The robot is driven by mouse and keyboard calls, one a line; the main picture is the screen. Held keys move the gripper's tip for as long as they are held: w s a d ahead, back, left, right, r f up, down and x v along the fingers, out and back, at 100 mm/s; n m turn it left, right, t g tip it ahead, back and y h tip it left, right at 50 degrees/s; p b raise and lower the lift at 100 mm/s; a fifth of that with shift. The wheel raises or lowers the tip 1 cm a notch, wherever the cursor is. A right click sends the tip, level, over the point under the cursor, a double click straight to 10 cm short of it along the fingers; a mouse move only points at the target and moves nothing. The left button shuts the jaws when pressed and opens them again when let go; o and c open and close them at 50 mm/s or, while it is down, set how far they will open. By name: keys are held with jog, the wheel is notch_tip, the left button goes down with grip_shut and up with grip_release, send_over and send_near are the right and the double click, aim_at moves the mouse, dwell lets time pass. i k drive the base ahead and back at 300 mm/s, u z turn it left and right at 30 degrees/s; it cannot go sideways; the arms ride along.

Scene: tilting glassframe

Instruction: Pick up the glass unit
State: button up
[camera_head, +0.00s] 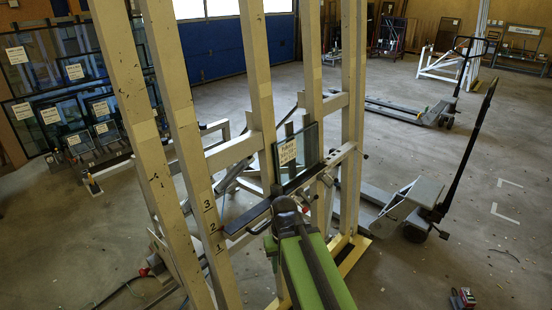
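The glass unit (311,140) is a small rectangular pane with a dark edge and a white paper label. It stands nearly upright on a dark ledge (245,219) of the tilting frame (262,85), right of the frame's middle. My green arm reaches up from the bottom of the picture. Its dark end, my gripper (284,204), is at the ledge, below and slightly left of the glass unit. The gripper appears apart from the pane. Its fingers are too small and dark to show whether they are open or shut.
Tall cream uprights of the frame stand close on the left and centre. Pallet trucks (426,193) stand to the right. More labelled glass panes (60,110) lean on a rack at the left. A small red item (462,298) lies at the bottom right.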

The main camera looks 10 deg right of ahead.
aim_at(294, 155)
jog(key=u, duration=1)
jog(key=k, duration=0.1)
jog(key=u, duration=2.75)
jog(key=k, duration=2.35)
jog(key=z, duration=1.9)
jog(key=i, duration=0.25)
jog(key=u, duration=0.6)
